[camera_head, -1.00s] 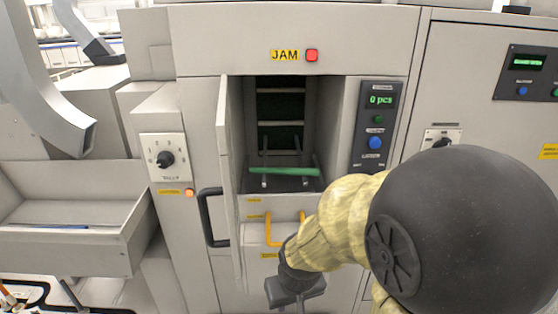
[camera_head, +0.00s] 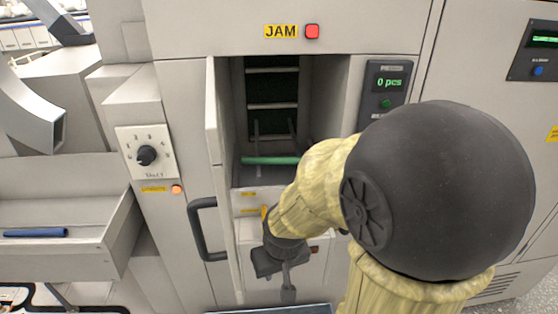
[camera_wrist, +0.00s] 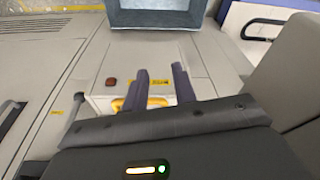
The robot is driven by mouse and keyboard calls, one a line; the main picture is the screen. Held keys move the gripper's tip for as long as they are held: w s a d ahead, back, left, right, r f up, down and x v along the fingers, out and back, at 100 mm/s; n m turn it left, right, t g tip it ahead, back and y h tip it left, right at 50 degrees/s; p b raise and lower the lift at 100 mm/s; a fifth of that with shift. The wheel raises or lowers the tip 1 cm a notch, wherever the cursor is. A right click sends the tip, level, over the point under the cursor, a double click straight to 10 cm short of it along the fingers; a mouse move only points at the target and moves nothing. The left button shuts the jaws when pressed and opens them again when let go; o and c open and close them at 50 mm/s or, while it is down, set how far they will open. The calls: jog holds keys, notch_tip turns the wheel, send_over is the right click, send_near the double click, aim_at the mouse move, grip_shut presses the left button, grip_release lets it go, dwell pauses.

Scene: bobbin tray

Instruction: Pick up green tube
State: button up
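The green tube (camera_head: 270,160) lies crosswise near the front of the open recess under the JAM label, across thin dark rods. My gripper (camera_head: 288,290) hangs in front of the machine, below and apart from the tube. In the wrist view my gripper's two dark fingers (camera_wrist: 161,72) stand apart with nothing held between them. The green tube cannot be made out in the wrist view. My arm covers part of the machine front to the right of the recess.
The recess door (camera_head: 222,170) stands open on the left, with a black handle (camera_head: 203,230) beside it. A yellow handle (camera_wrist: 130,104) is below the recess. A blue tube (camera_head: 35,233) lies in a grey side tray (camera_head: 70,256). A control panel (camera_head: 384,95) is right of the recess.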

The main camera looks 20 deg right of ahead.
jog(key=w+d+r+m+t+p, duration=0.4)
jog(key=w+d+r+m+p, duration=0.2)
jog(key=m, duration=0.4)
jog(key=w+d+r+m+t+p, duration=0.5)
jog(key=d+r+m+p, duration=0.3)
jog(key=d+r+m, duration=0.2)
jog(key=shift+w+d+r+y+p, duration=0.35)
jog(key=shift+w+r+y+p, duration=0.1)
jog(key=shift+r, duration=0.1)
jog(key=shift+w+f, duration=0.15)
jog(key=x, duration=1.2)
jog(key=shift+d, duration=0.15)
